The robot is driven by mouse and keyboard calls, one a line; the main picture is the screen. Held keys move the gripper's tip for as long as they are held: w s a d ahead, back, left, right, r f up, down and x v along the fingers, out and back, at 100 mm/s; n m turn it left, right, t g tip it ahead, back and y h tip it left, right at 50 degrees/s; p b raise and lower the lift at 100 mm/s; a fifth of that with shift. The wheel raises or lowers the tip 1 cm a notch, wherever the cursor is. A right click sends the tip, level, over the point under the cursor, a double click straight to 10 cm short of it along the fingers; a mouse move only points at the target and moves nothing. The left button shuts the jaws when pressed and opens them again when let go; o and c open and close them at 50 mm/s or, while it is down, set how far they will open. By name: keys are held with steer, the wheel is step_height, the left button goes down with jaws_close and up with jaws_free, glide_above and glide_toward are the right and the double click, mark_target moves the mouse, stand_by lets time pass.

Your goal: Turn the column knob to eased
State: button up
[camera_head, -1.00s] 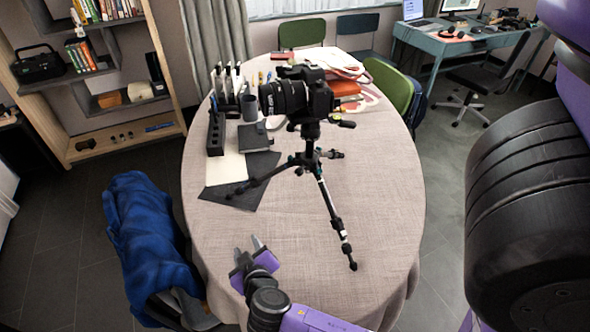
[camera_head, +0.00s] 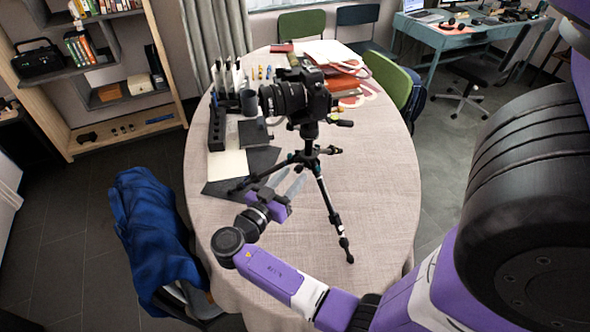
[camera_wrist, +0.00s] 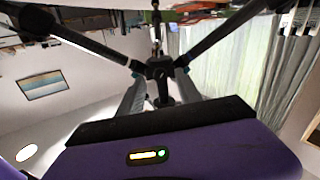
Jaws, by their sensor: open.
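A black tripod (camera_head: 309,153) stands on the oval table (camera_head: 370,200) with its legs spread, and a black camera (camera_head: 296,97) is on top. In the wrist view its hub (camera_wrist: 160,68) shows at centre, with legs spreading out to both sides. The column knob is too small to tell apart from the hub, and its setting cannot be read. My gripper (camera_head: 290,174) is open and empty, in front of the hub and apart from it in the head view. In the wrist view its two fingers (camera_wrist: 159,85) stand either side of the column below the hub.
A blue jacket (camera_head: 150,230) drapes a chair at left. The table's right side is clear.

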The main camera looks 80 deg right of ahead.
steer(key=shift+x, duration=1.15)
jaws_close()
